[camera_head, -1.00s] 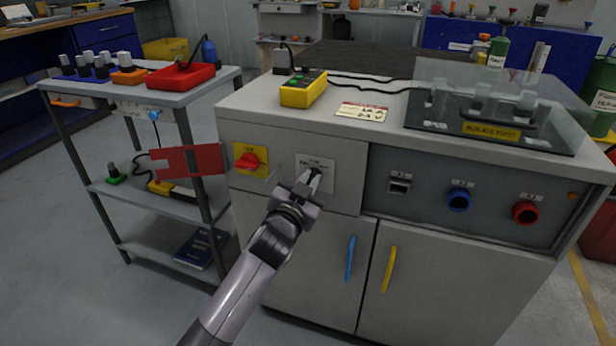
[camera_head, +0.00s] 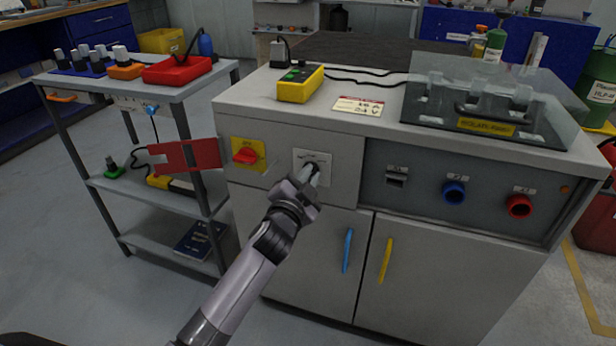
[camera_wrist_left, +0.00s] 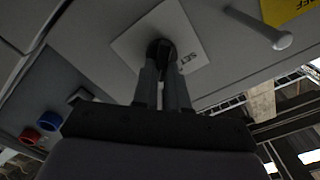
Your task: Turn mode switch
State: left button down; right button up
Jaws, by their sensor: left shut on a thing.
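The mode switch is a dark knob (camera_wrist_left: 160,50) on a pale square plate (camera_head: 322,160) on the cabinet's front panel. My left gripper (camera_head: 308,174) reaches it from below left in the head view. In the left wrist view the two fingers of my left gripper (camera_wrist_left: 162,80) are closed on the knob, one on each side. The fingers hide most of the knob. The plate's lettering is partly covered, and "SET" can be read on it in the wrist view. My right gripper is not in view.
A red rotary switch (camera_head: 246,156) on a yellow plate sits left of the mode switch. A red bracket (camera_head: 187,155) sticks out at the cabinet's left edge. Blue (camera_head: 454,193) and red (camera_head: 519,207) sockets are to the right. Blue (camera_head: 347,250) and yellow (camera_head: 386,260) door handles are below.

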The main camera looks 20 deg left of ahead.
pick_arm(q)
jog(key=c, duration=1.2)
grip_release()
jog(key=shift+o, duration=0.2)
jog(key=shift+s, duration=0.15)
jog(key=s+p, duration=0.1)
jog(key=s, duration=0.6)
jog(key=shift+a, duration=0.15)
